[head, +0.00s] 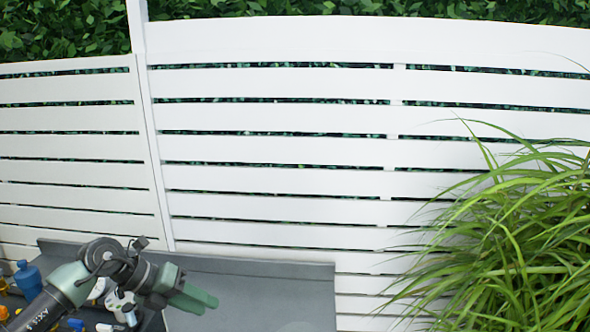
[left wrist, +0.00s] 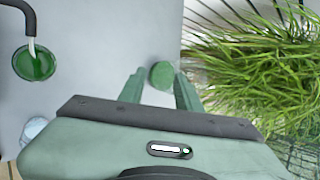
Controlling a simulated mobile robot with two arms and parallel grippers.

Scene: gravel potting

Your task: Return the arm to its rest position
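My left arm reaches in from the lower left of the head view, and its green gripper (head: 198,299) hangs over the left part of the grey tabletop (head: 270,285). In the left wrist view the two fingers of this gripper (left wrist: 160,72) stand apart. A small round green thing (left wrist: 162,76) shows between and beyond the fingertips; I cannot tell its height, but the fingers do not look closed on it. My right gripper is in neither view.
A blue bottle (head: 28,280) and small yellow and white items crowd the lower left, partly behind my arm. A green round dish (left wrist: 35,63) lies at left in the wrist view. A grassy plant (head: 510,235) fills the right; a white fence (head: 280,120) stands behind.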

